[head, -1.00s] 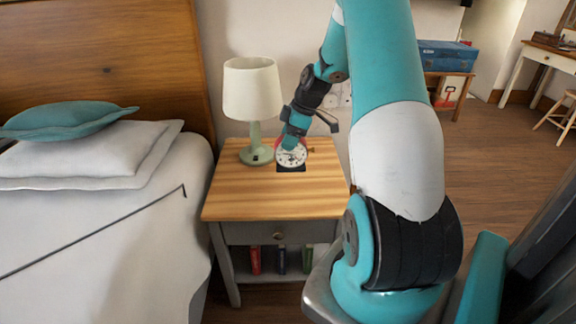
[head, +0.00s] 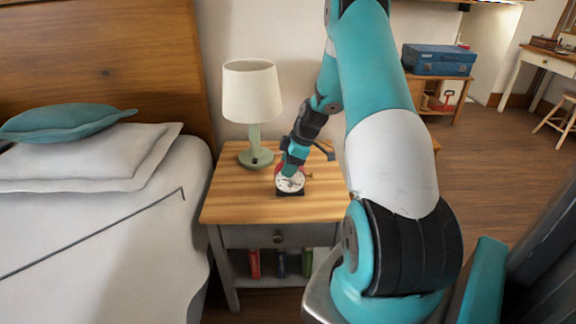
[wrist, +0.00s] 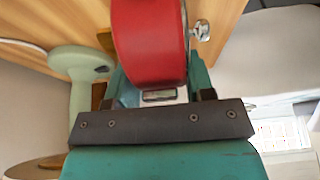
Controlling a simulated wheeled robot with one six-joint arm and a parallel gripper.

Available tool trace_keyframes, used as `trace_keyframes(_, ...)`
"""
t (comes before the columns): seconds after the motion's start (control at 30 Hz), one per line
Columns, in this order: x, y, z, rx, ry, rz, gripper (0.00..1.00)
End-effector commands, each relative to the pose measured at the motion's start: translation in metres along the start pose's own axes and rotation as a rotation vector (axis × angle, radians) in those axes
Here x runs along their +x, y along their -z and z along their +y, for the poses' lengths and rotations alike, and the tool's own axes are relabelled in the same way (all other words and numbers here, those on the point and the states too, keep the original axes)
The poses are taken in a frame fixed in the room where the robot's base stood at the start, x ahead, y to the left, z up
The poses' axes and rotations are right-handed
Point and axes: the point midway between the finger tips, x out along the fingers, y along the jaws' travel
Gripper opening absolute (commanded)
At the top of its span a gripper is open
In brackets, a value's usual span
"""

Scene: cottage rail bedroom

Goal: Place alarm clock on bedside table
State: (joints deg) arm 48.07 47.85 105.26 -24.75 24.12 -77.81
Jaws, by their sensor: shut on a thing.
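The alarm clock (head: 289,182) has a red case and a white face. It is at the wooden top of the bedside table (head: 229,207), to the right of the lamp; I cannot tell whether it touches the top. My gripper (head: 291,168) is shut on the clock from above and behind. In the wrist view the clock's red case (wrist: 150,40) sits between the fingers of my gripper (wrist: 152,90), with a small metal knob at its right. The fingertips are partly hidden by the clock.
A lamp (head: 253,105) with a green base stands close to the left of the clock. The bed (head: 95,240) lies left of the table. The front of the tabletop is clear. Books (head: 254,263) stand on the lower shelf. A blue case (head: 438,59) sits at the back right.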

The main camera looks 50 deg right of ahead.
Motion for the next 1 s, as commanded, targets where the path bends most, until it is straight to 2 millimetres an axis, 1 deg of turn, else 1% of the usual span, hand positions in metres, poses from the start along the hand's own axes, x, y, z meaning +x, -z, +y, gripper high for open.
trace_keyframes(0.03, 0.001, -0.001, 0.0, 0.0, 0.0, 0.0, 0.53)
trace_keyframes(0.07, 0.001, 0.0, 0.0, 0.0, 0.0, 0.0, 0.6)
trace_keyframes(0.1, 0.001, 0.0, 0.0, 0.0, 0.0, 0.0, 0.69)
trace_keyframes(0.13, 0.001, 0.0, 0.0, 0.0, 0.0, 0.0, 0.74)
trace_keyframes(0.37, 0.001, 0.0, 0.0, 0.001, 0.0, 0.0, 0.74)
trace_keyframes(0.47, -0.004, 0.001, 0.0, 0.001, -0.001, 0.0, 0.74)
trace_keyframes(0.57, -0.016, 0.0, 0.001, 0.002, -0.003, 0.001, 0.74)
trace_keyframes(0.67, -0.036, 0.001, 0.001, 0.001, -0.005, 0.0, 0.74)
trace_keyframes(0.8, -0.069, 0.001, 0.001, 0.002, -0.005, 0.0, 0.74)
trace_keyframes(0.9, -0.089, 0.0, 0.001, 0.001, -0.004, 0.0, 0.74)
trace_keyframes(1.0, -0.105, 0.0, 0.0, 0.002, -0.002, 0.0, 0.74)
